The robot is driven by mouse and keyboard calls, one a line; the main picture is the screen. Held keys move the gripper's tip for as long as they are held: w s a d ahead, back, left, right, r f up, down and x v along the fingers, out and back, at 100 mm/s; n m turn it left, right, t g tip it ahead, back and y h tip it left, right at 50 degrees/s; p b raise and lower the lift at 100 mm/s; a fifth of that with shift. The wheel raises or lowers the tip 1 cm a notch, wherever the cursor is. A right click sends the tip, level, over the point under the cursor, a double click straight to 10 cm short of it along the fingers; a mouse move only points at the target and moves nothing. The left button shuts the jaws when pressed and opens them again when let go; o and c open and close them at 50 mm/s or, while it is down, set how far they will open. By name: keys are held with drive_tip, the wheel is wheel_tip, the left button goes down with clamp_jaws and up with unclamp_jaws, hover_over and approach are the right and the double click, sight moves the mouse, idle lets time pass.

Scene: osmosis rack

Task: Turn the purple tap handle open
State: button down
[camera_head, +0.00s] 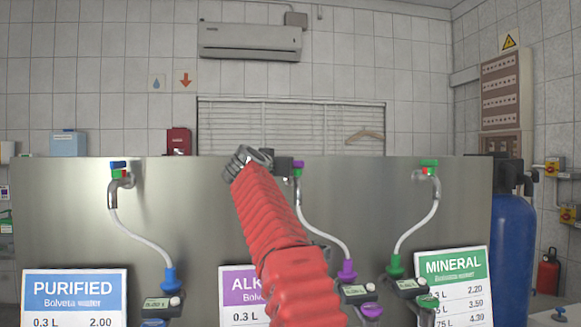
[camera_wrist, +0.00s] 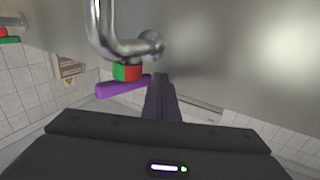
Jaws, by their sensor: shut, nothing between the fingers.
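The purple tap handle (camera_head: 298,166) is at the top of the middle tap on the steel panel, just right of my arm's end. In the wrist view, which is turned over, the purple handle (camera_wrist: 122,87) is a flat lever against a red and green collar (camera_wrist: 127,71) on a chrome tap pipe (camera_wrist: 103,32). My gripper (camera_wrist: 161,95) is shut and empty, its dark fingers just right of the lever's end; I cannot tell whether they touch. In the head view my gripper (camera_head: 281,166) is small and dark, left of the handle. My red-sleeved arm hides part of the middle station.
A blue-handled tap (camera_head: 118,165) stands on the left and a green-handled tap (camera_head: 429,164) on the right, each with a pale hose. Price signs for purified (camera_head: 75,296) and mineral (camera_head: 455,288) water stand below. A blue tank (camera_head: 511,230) is at the right.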

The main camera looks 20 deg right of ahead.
drive_tip(key=shift+a, duration=0.2)
idle(1.6)
drive_tip(key=s+a, duration=0.2)
drive_tip(key=a, duration=1.1)
drive_tip(key=shift+s+a, duration=0.2)
drive_tip(key=shift+a, duration=0.15)
